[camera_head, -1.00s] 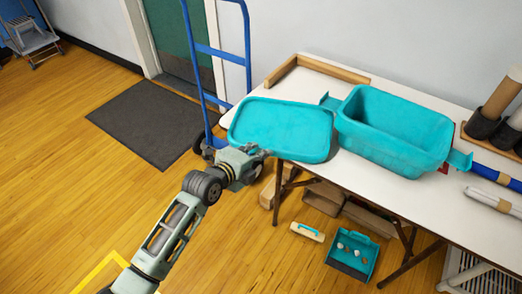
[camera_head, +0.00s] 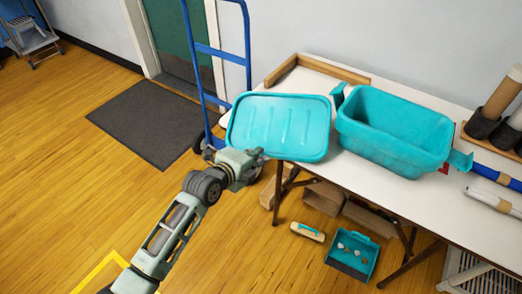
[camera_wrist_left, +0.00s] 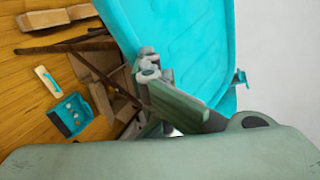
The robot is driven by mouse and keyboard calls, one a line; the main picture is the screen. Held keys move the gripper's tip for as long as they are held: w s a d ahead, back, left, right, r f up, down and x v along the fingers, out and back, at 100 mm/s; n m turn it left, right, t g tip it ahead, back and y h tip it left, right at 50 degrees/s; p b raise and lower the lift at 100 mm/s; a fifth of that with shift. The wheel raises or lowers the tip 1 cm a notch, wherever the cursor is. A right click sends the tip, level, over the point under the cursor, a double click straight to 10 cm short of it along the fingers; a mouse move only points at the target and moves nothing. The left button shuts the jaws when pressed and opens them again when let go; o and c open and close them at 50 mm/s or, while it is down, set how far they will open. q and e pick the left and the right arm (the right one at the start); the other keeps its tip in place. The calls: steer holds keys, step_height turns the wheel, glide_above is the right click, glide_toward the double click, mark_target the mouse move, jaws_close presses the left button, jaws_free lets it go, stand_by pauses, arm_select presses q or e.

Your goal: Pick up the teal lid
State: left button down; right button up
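The teal lid (camera_head: 290,115) is at the left end of the white table, left of the teal tub (camera_head: 390,135). Ridges show on its face, and it looks tilted, with its near edge over the table's front edge. My left gripper (camera_head: 260,154) is at the lid's near left edge and appears shut on it. In the left wrist view the lid (camera_wrist_left: 190,40) fills the upper middle, with the fingers (camera_wrist_left: 152,75) against its rim. The far finger's contact is partly hidden. My right gripper is not in view.
The white table (camera_head: 345,190) also holds a wooden corner frame (camera_head: 320,68) at the back and rolls (camera_head: 495,200) at the right. A blue hand truck (camera_head: 215,60) stands behind my arm. A teal dustpan (camera_head: 352,268) and brush (camera_head: 307,232) lie on the floor.

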arm_select(q)
step_height(320, 180, up, 2)
steer(key=shift+r+p, duration=0.25)
steer(key=shift+p, duration=0.85)
steer(key=c, duration=2.4)
jaws_free()
steer(key=shift+c, duration=0.2)
steer(key=o, duration=0.8)
